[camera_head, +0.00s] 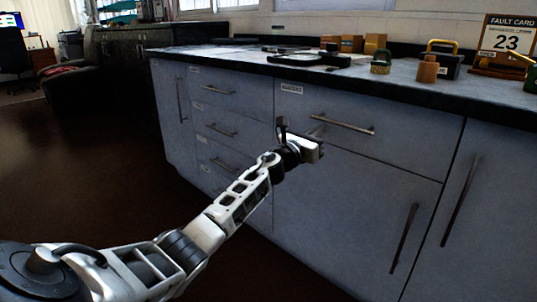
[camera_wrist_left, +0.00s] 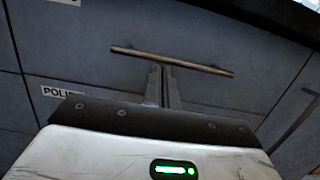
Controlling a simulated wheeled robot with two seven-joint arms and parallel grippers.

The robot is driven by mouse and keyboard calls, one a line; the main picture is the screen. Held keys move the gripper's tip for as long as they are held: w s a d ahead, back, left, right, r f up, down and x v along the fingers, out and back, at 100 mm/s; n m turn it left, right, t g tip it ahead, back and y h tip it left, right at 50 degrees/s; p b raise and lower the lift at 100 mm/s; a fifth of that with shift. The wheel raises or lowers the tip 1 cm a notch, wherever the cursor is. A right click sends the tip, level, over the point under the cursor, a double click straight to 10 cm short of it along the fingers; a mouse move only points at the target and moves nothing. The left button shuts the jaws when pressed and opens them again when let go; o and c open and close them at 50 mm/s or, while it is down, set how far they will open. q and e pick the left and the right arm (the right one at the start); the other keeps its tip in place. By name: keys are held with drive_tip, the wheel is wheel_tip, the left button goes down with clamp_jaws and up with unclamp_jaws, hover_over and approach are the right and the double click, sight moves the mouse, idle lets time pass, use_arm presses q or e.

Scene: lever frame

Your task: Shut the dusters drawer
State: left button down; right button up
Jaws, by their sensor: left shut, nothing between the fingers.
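The drawer front (camera_head: 375,115) with a small white label is wide and grey, at the upper middle of the cabinet; its label is too small to read surely. It looks flush, or nearly flush, with the cabinet face. Its bar handle (camera_head: 342,124) also shows in the left wrist view (camera_wrist_left: 200,67). My left gripper (camera_head: 316,136) is in front of the drawer's lower left part, by the handle's left end. In the left wrist view its fingers (camera_wrist_left: 162,70) are together and empty, just below the bar; contact cannot be told. My right gripper is out of view.
A column of narrower drawers (camera_head: 226,90) stands to the left, and cupboard doors with upright handles (camera_head: 404,238) are below and right. The dark-edged worktop (camera_head: 230,57) above carries boxes, padlock-like items and a fault card (camera_head: 508,37). The floor (camera_head: 80,160) at left is clear.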

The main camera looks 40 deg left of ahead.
use_arm(q)
drive_tip(key=s+f+p, duration=0.1)
drive_tip(key=s+f, duration=0.1)
drive_tip(key=s, duration=0.8)
drive_tip(key=shift+s+a, duration=0.3)
drive_tip(key=shift+s, duration=0.05)
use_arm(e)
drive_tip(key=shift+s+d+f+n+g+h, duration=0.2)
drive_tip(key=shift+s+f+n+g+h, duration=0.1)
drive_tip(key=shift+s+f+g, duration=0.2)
